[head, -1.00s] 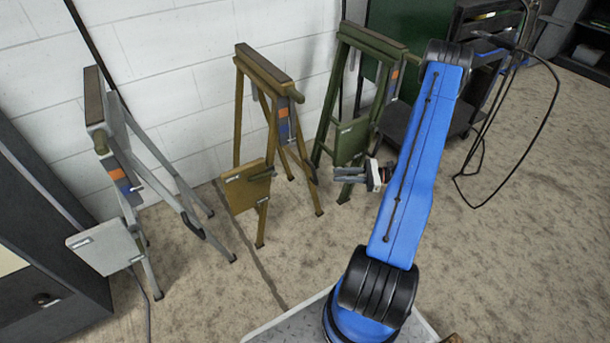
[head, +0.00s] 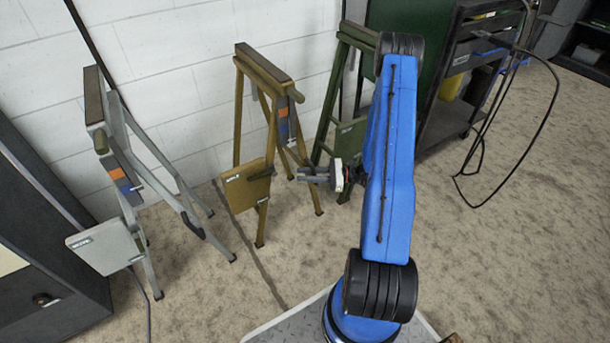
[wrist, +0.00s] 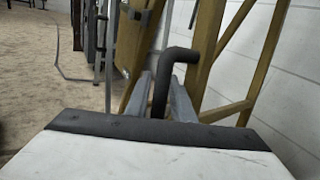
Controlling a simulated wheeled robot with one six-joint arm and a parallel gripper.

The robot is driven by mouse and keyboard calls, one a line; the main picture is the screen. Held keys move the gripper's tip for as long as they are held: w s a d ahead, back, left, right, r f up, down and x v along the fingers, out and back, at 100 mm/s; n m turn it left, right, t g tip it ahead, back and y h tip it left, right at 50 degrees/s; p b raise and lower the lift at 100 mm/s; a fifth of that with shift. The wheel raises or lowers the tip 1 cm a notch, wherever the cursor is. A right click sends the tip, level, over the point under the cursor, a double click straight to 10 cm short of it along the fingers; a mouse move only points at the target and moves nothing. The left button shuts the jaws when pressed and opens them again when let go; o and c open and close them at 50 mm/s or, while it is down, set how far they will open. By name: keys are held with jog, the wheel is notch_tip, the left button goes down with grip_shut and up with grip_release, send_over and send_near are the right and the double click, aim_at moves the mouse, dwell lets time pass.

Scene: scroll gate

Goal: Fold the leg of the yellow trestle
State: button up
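The yellow trestle (head: 265,70) stands upright in the middle of the head view, its legs spread. A square yellow plate (head: 247,187) hangs low on its front, and a blue and orange piece (head: 284,120) sits near its top right. In the wrist view its yellow legs (wrist: 207,50) rise just beyond my fingers. My gripper (head: 302,175) is at the right of the trestle, pointing left towards its lower legs; its two fingers (wrist: 167,100) are apart. A dark bent rod (wrist: 160,88) shows between them; I cannot tell what it belongs to or whether they touch it.
A grey trestle (head: 95,100) stands at the left and a green trestle (head: 355,38) at the right, partly behind my arm. A white block wall (head: 180,90) is close behind. A dark cart (head: 455,100) stands at the right. The carpet in front of the trestles is mostly clear.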

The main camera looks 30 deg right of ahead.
jog(key=shift+a, duration=0.1)
grip_shut()
jog(key=a+m+t+y, duration=0.1)
jog(key=a, duration=0.6)
jog(key=shift+a+t+y, duration=0.2)
jog(key=shift+t+y, duration=0.1)
jog(key=shift+y, duration=0.1)
jog(key=shift+s, duration=0.1)
grip_release()
jog(key=v, duration=1.7)
jog(key=shift+d, duration=0.2)
jog(key=shift+r, duration=0.1)
